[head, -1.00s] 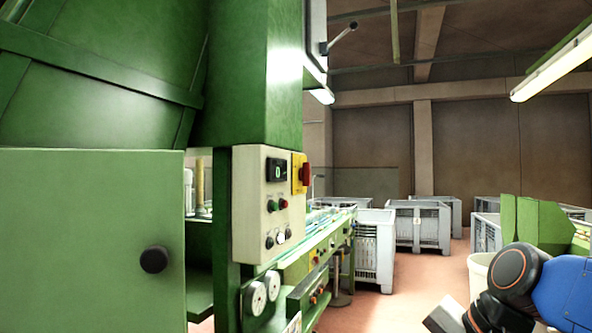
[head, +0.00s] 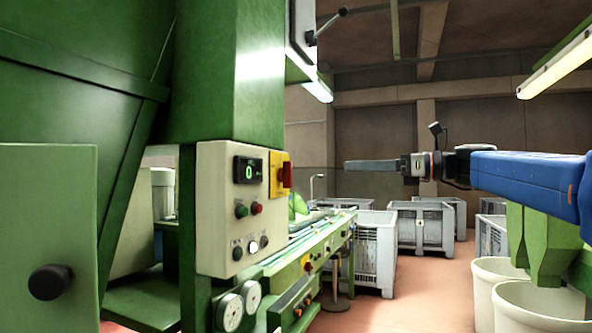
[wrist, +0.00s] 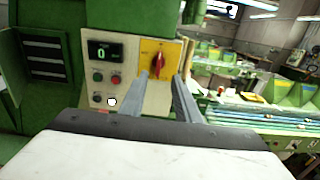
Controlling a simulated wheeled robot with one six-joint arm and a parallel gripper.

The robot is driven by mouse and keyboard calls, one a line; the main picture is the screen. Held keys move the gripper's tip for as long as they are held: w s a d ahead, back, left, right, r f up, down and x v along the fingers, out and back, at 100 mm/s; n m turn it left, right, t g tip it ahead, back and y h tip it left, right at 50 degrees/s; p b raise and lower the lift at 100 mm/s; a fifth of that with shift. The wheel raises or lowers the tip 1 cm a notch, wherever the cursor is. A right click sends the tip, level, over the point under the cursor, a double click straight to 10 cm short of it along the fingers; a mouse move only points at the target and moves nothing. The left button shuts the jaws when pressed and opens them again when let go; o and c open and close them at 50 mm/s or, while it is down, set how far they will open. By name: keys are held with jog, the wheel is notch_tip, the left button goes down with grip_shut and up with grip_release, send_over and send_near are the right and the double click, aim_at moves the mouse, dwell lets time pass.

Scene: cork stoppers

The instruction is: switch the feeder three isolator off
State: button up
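A red rotary isolator handle (head: 286,177) sits on a yellow plate on the side of a cream control panel (head: 222,220). In the wrist view the red handle (wrist: 157,63) stands roughly upright on its yellow plate (wrist: 148,46). No feeder label is readable. My gripper (head: 347,165) is stretched out from the right at about the handle's height, apart from the panel. In the wrist view its two fingers (wrist: 160,76) are spread with nothing between them. The handle lies beyond the gap between the fingertips.
The panel carries a black display (head: 248,170) showing a green 0, plus green, red, black and white buttons. A green conveyor bench (head: 318,248) runs behind it. Grey crates (head: 372,245) stand farther back. White bins (head: 540,305) stand at lower right. The central floor is clear.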

aim_at(286, 175)
jog(key=x, duration=1.7)
jog(key=shift+s+f, duration=0.1)
grip_shut()
